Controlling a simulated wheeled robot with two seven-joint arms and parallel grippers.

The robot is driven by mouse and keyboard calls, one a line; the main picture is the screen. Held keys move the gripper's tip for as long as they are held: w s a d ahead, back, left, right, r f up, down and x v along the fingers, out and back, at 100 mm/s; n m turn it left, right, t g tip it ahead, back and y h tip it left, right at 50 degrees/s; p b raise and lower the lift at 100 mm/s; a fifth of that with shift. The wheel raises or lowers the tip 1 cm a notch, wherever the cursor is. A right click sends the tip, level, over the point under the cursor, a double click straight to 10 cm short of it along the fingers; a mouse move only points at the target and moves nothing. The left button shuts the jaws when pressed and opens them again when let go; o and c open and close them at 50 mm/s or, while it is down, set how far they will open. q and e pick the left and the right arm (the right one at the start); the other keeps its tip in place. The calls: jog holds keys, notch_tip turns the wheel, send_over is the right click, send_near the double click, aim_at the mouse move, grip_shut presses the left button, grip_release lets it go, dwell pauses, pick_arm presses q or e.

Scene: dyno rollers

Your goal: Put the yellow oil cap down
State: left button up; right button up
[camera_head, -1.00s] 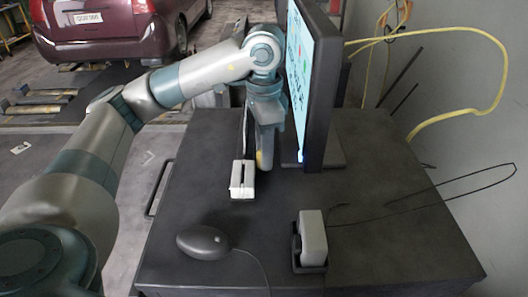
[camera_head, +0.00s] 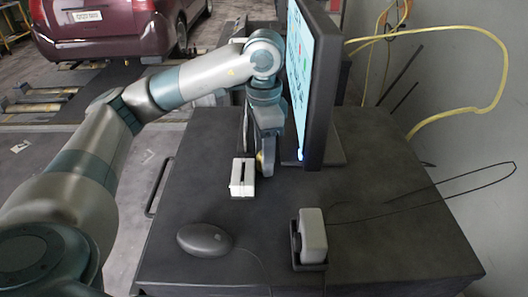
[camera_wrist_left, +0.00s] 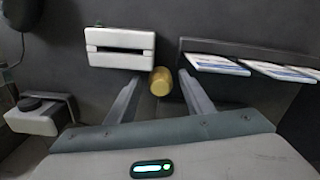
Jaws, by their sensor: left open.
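The yellow oil cap (camera_wrist_left: 160,82) rests on the dark cart top (camera_head: 370,215). In the head view only a small yellow edge (camera_head: 260,160) shows, mostly hidden by my left gripper. My left gripper (camera_head: 268,168) points down at the cart between the white slotted block and the monitor. In the left wrist view its two fingers (camera_wrist_left: 158,78) are spread, one on each side of the cap, with a visible gap on both sides. My right gripper is in neither view.
The white slotted block (camera_head: 242,178) stands close left of the gripper. The monitor (camera_head: 318,80) stands close on its right. A mouse (camera_head: 205,240) and a grey device in a holder (camera_head: 312,236) are nearer the front. The right part of the cart top is mostly clear.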

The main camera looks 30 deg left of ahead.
pick_arm(q)
jog(key=shift+r+p, duration=0.25)
jog(key=shift+p, duration=0.05)
jog(key=shift+r+b, duration=0.15)
jog(key=shift+b, duration=0.2)
jog(key=shift+r, duration=0.4)
notch_tip(320, 180, up, 3)
jog(key=shift+w+f+b, duration=0.1)
jog(key=shift+f+b, duration=0.05)
jog(key=shift+b, duration=0.4)
notch_tip(320, 180, up, 8)
jog(key=b, duration=0.1)
